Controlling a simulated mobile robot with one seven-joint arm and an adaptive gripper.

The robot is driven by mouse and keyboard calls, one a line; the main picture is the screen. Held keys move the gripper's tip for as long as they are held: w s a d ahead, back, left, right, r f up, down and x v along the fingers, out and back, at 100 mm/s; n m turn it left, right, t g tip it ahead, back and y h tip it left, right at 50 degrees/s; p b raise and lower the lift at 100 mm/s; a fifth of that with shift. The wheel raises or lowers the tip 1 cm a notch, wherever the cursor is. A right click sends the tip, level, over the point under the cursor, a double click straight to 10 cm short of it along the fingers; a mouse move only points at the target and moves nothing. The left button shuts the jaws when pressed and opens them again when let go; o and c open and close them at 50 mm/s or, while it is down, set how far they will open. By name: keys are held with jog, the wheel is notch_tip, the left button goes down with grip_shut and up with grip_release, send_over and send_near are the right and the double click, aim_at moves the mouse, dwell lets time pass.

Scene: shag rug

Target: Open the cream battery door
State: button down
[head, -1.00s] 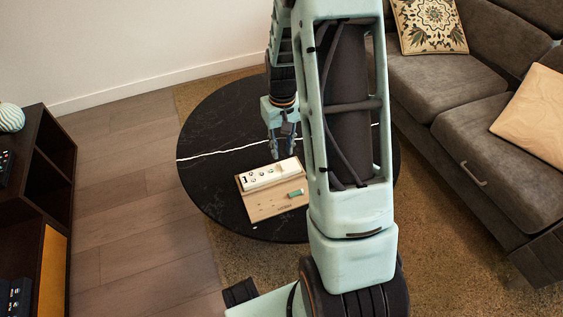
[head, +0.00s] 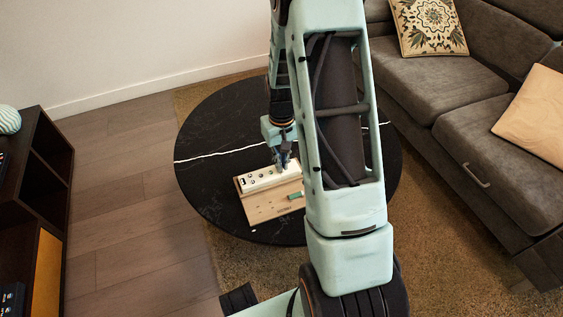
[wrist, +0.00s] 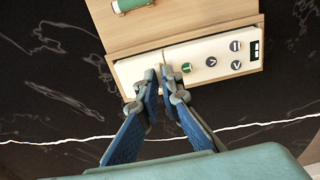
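A cream remote-like panel (wrist: 215,55) with several round dark symbols and one green symbol sits along the edge of a wooden board. It also shows in the head view (head: 257,182). The plain cream section (wrist: 128,72) at its end, left in the wrist view, appears to be the battery door and lies flat and closed. My gripper (wrist: 161,72) points down at the panel where the plain section meets the symbols. Its fingertips are drawn almost together, with a narrow gap and nothing clearly between them. Contact with the door is hard to tell. In the head view my gripper (head: 283,167) is over the panel's right part.
A green battery-like cylinder (wrist: 130,4) lies on the wooden board (head: 265,207). The board rests on a round black marble table (head: 210,150) with free room around it. A grey sofa (head: 440,85) stands right and a dark shelf (head: 45,190) left.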

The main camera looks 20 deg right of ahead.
dwell(0.3)
jog(key=d+p, duration=0.1)
jog(key=d, duration=0.4)
jog(key=shift+d, duration=0.4)
jog(key=c, duration=2.1)
grip_release()
jog(key=shift+r, duration=0.1)
notch_tip(320, 180, up, 12)
jog(key=shift+f, duration=0.1)
